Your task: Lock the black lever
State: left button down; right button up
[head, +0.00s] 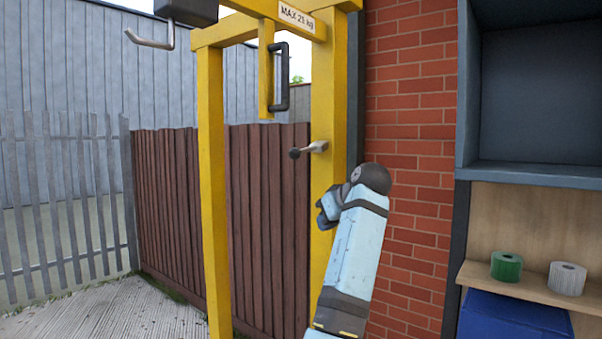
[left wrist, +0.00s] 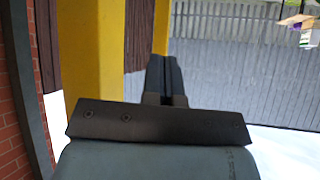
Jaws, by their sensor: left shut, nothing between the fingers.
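The lever (head: 309,150) has a black ball knob at its left end and a light metal body. It sits on the right yellow post (head: 325,107) and points left, roughly level. My left gripper (head: 325,214) is below the lever, in front of that post and apart from the lever; my forearm partly hides the post. In the left wrist view the fingers (left wrist: 165,64) are shut and empty beside the yellow post (left wrist: 95,50). I cannot make out the lever there. My right gripper is not in view.
A black U-shaped handle (head: 281,77) hangs on a short yellow bar above the lever. A metal hook (head: 150,41) is at upper left. A brick wall (head: 410,130) and shelf (head: 530,177) stand right. A brown fence (head: 170,200) is behind; the ground at lower left is clear.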

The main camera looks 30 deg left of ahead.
aim_at(306, 149)
pick_arm(q)
jog(key=s+d+r+n+y, duration=0.1)
jog(key=s+d+r+n, duration=0.1)
jog(key=r, duration=1.2)
jog(key=s+d+r+n+g, duration=0.1)
jog(key=s+r+n, duration=0.2)
jog(key=r, duration=1.1)
jog(key=shift+d+y, duration=0.4)
jog(key=d+f+p+x, duration=0.1)
jog(key=f+p+x, duration=0.1)
jog(key=x, duration=1.1)
jog(key=shift+d+f+p, duration=0.2)
jog(key=shift+d+p, duration=0.15)
jog(key=shift+p, duration=0.4)
jog(key=shift+w, duration=0.1)
